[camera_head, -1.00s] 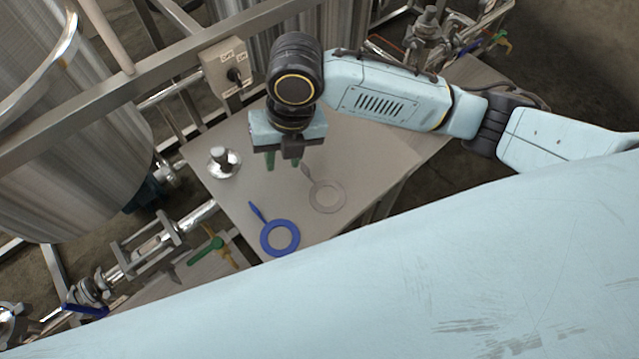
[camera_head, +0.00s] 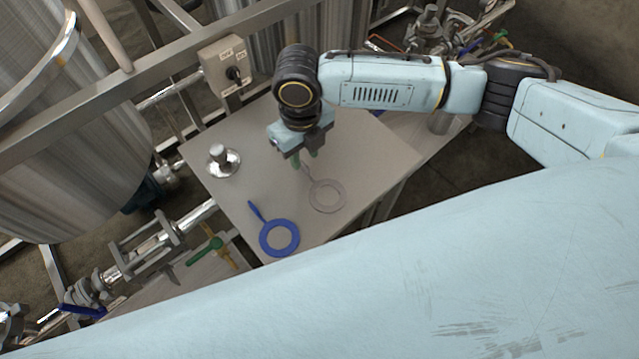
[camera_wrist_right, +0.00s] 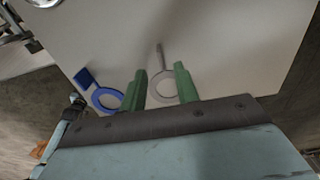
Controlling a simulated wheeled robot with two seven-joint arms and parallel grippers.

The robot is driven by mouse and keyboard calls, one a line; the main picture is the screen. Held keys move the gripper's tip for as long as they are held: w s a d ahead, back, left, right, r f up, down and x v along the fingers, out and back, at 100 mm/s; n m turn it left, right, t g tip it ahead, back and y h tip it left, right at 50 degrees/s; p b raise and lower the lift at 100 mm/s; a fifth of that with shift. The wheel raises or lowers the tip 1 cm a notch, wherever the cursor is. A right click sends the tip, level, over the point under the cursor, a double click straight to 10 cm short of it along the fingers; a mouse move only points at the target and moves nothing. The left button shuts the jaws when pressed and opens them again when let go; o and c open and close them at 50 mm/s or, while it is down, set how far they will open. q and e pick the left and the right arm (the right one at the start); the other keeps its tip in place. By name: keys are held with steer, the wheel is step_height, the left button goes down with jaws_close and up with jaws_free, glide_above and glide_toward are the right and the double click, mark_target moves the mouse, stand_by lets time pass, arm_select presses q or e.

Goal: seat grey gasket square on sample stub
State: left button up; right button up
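The grey gasket (camera_head: 327,196), a thin ring with a narrow handle, lies flat on the metal table. In the right wrist view the grey gasket (camera_wrist_right: 162,88) shows between and beyond the fingers. The sample stub (camera_head: 219,157), a short metal post on a round flange, stands at the table's left; its flange shows at the top left of the wrist view (camera_wrist_right: 44,2). My right gripper (camera_head: 307,161) is above the table near the gasket's handle. Its green fingers (camera_wrist_right: 159,84) are apart with nothing held between them. My left gripper is not in view.
A blue gasket (camera_head: 279,238) with a handle lies beside the grey one, near the table's front edge. A switch box (camera_head: 226,67) stands behind the table (camera_head: 369,150). Steel tanks (camera_head: 62,130) and pipes with valves surround it. My own pale blue body covers the lower picture.

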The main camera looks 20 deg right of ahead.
mark_target(306, 166)
step_height(306, 166, down, 5)
steer(key=shift+d+f, duration=0.1)
jaws_close()
